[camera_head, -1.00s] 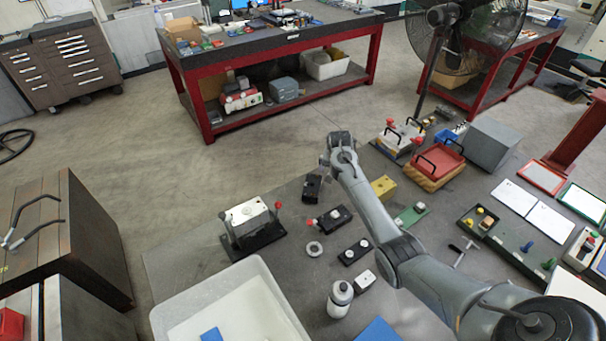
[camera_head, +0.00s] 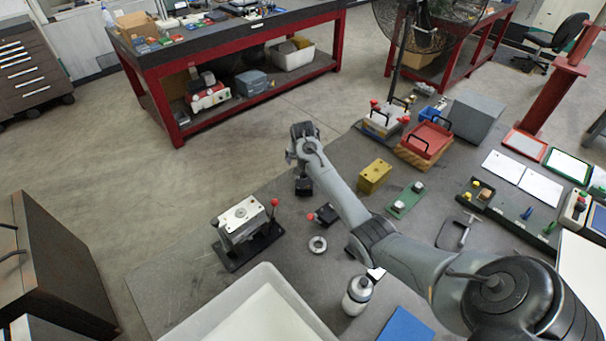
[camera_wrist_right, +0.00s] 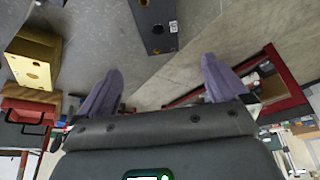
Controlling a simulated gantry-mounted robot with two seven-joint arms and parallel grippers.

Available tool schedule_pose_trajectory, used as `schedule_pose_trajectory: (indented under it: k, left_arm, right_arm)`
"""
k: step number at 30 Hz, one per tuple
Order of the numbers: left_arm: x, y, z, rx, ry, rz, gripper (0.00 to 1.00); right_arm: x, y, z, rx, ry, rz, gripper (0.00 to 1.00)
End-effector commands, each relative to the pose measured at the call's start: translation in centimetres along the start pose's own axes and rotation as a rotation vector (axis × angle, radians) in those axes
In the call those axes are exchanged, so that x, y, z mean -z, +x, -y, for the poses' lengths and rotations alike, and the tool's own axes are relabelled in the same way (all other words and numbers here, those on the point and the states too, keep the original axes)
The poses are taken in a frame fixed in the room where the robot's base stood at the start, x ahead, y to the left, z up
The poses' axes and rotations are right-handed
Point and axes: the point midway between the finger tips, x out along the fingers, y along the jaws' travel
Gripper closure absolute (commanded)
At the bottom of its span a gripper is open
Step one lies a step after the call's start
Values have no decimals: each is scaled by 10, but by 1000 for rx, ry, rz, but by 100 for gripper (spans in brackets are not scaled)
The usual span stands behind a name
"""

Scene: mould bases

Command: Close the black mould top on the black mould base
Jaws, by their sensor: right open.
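A dark block (camera_head: 303,186) stands on the bench just below my right wrist in the head view. In the right wrist view a dark block (camera_wrist_right: 154,25) with a round hole and a small label lies beyond the fingertips, apart from them. A low black piece (camera_head: 327,214) with a red knob lies nearby, partly hidden by my right arm. I cannot tell which black piece is the mould top and which is the base. My right gripper (camera_wrist_right: 161,66) is open and empty, its two fingers spread. My left gripper is not in view.
A yellow block (camera_head: 375,176) and a green plate (camera_head: 405,200) stand right of the arm. A clamp fixture (camera_head: 245,231), a metal ring (camera_head: 318,245), a bottle (camera_head: 357,295) and a pale bin (camera_head: 213,309) are nearer.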

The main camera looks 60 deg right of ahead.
Motion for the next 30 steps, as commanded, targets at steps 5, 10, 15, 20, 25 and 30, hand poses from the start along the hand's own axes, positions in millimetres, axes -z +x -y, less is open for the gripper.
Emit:
schedule_pose_trajectory:
  k: [5,10,15,20,25,30]
  left_arm:
    - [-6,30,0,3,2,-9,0]
    - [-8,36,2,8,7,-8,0]
    - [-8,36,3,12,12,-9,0]
    - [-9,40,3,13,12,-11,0]
    - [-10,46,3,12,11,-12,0]
    - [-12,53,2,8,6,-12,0]
  right_arm:
    - [-12,30,0,0,0,0,0]
    - [-15,38,0,0,0,1,0]
    - [-14,51,0,-1,0,2,0]
    - [-15,75,0,-1,1,3,0]
    - [-15,102,0,-1,2,2,0]
    - [-15,123,0,-1,0,1,0]
